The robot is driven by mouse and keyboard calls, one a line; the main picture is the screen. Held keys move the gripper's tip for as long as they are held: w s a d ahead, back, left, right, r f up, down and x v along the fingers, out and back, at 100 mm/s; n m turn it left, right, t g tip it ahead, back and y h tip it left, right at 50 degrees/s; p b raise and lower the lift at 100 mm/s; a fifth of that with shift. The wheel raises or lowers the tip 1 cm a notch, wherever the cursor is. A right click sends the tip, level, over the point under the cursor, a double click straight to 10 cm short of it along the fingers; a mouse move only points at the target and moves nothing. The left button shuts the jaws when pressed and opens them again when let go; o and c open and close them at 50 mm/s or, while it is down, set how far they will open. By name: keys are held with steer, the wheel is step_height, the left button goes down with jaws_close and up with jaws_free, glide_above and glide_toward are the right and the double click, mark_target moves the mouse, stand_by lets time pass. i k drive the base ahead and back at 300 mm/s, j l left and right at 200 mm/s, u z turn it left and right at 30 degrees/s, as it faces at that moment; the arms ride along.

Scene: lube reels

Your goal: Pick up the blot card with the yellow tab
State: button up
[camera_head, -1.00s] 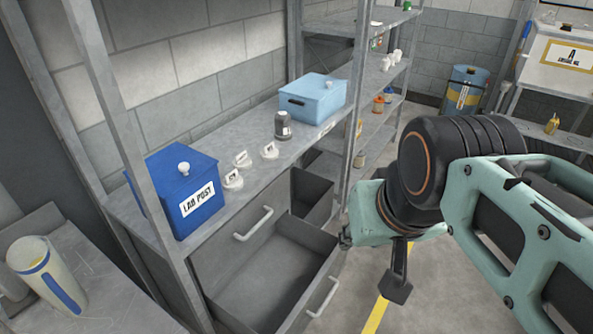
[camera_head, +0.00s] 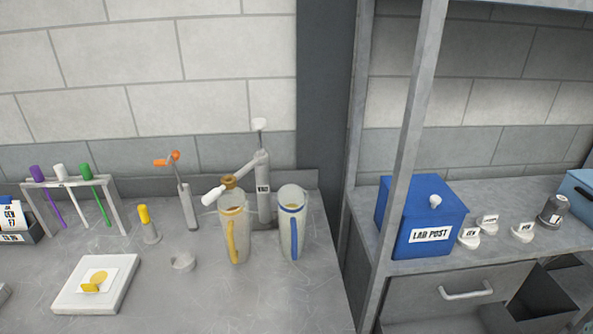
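A small white card with a yellow round spot and an upright yellow tab (camera_head: 95,281) lies at the lower left in the head view. It rests on a thick white square slab (camera_head: 112,297) on the grey bench. The tab stands at the card's near edge. My gripper is not in view, and no part of my arm shows.
A yellow-handled jug (camera_head: 232,228) and a blue-handled jug (camera_head: 291,222) stand right of the slab. A small clear dish (camera_head: 183,261), a yellow-capped item (camera_head: 146,224) and a pen rack (camera_head: 73,185) are nearby. The blue LAB POST box (camera_head: 421,217) sits on the right-hand shelf. The bench front is clear.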

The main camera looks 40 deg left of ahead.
mark_target(95, 280)
steer(key=u, duration=2.95)
steer(key=i+j+z, duration=0.25)
steer(key=i, duration=0.15)
steer(key=i+j+z, duration=0.3)
steer(key=i+j+u, duration=0.15)
